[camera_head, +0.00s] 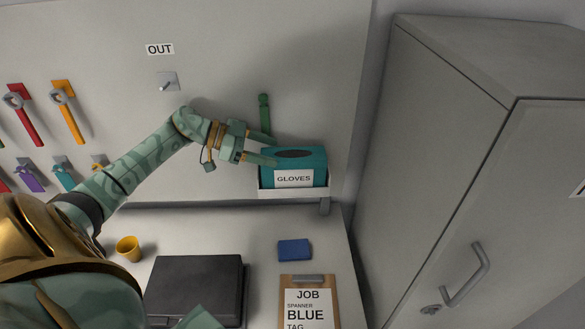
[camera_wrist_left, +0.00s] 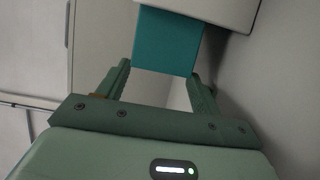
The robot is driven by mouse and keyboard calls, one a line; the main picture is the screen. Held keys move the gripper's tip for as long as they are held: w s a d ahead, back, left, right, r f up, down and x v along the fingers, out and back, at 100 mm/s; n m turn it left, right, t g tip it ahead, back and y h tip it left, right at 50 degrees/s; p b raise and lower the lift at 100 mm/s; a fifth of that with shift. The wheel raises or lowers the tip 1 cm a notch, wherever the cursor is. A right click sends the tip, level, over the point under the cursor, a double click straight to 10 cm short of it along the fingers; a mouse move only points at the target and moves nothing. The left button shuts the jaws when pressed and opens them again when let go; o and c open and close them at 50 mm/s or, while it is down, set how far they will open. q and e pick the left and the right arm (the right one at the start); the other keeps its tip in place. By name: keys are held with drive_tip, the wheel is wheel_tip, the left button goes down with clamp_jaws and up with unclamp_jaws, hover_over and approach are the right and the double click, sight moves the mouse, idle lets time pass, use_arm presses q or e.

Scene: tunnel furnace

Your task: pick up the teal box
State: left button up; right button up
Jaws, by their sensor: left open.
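The teal box (camera_head: 314,160) has a white label reading GLOVES and a dark oval opening on top. It sits in a white wall holder (camera_head: 294,193) above the bench. My left gripper (camera_head: 266,148) is open at the box's left end, with its fingers pointing right toward it. In the left wrist view, the teal box (camera_wrist_left: 168,42) shows ahead between the two spread fingers of my left gripper (camera_wrist_left: 158,74). I cannot tell whether the fingers touch it.
A green upright piece (camera_head: 264,113) stands against the wall just behind the gripper. Below are a yellow cup (camera_head: 128,248), a dark case (camera_head: 195,285), a blue block (camera_head: 294,250) and a JOB clipboard (camera_head: 307,282). A tall grey cabinet (camera_head: 450,180) stands at right.

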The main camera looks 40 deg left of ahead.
sight(283, 154)
use_arm(q)
drive_tip(key=x, duration=0.3)
drive_tip(key=shift+d+r, duration=0.15)
drive_tip(key=shift+d, duration=0.05)
drive_tip(key=shift+s+a, duration=0.1)
drive_tip(key=c, duration=0.9)
drive_tip(key=shift+c, duration=0.5)
drive_tip(key=shift+r, duration=0.15)
